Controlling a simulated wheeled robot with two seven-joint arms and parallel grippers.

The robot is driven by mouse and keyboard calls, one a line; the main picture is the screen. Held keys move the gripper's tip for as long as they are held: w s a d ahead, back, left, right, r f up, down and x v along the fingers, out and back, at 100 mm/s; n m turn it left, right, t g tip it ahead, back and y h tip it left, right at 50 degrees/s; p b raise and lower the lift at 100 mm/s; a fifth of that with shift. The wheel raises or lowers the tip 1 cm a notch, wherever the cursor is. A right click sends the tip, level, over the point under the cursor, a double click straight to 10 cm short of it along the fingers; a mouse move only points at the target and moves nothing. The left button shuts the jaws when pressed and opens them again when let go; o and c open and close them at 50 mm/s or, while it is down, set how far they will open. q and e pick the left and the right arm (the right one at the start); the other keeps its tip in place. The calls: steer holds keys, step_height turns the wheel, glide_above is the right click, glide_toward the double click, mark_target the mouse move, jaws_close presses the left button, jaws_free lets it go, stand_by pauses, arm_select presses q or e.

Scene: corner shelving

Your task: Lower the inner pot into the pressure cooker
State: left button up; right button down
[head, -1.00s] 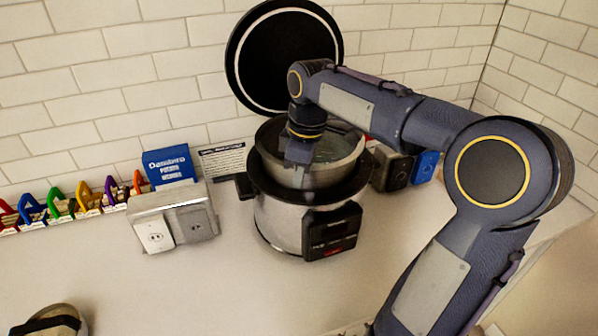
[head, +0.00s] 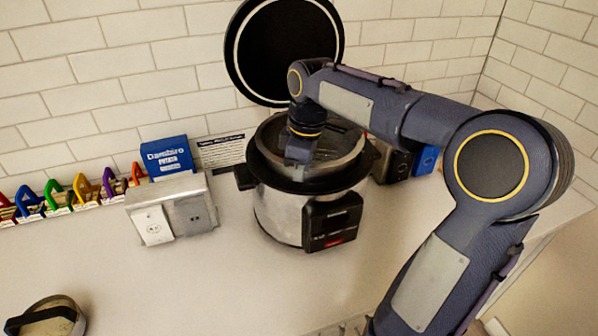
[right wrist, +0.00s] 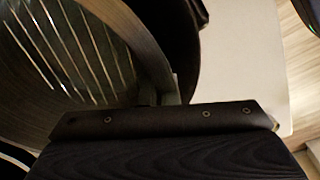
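The pressure cooker (head: 275,212) stands on the counter with a dark rim, side handles and a black front panel; its round black lid (head: 288,50) is raised behind it. The right wrist view shows the pot's shiny curved inside (right wrist: 75,50) close beside the gripper. My left gripper is not in view.
A socket box (head: 172,215) and a blue box (head: 168,158) stand left of the cooker, with a row of coloured clips (head: 80,190) beyond. Dark and blue items (head: 425,160) stand right. A round container (head: 48,318) sits front left. The front counter is clear.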

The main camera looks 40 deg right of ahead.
steer(key=c, duration=1.6)
jaws_free()
steer(key=shift+w, duration=0.1)
steer(key=shift+f, duration=0.2)
steer(key=shift+r, duration=0.15)
steer(key=r, duration=0.6)
steer(key=shift+s+d+r, duration=0.2)
steer(key=shift+s+r, duration=0.15)
steer(key=shift+s, duration=0.05)
steer(key=shift+d+r, duration=0.25)
steer(key=shift+r, duration=0.4)
steer(key=shift+w, duration=0.1)
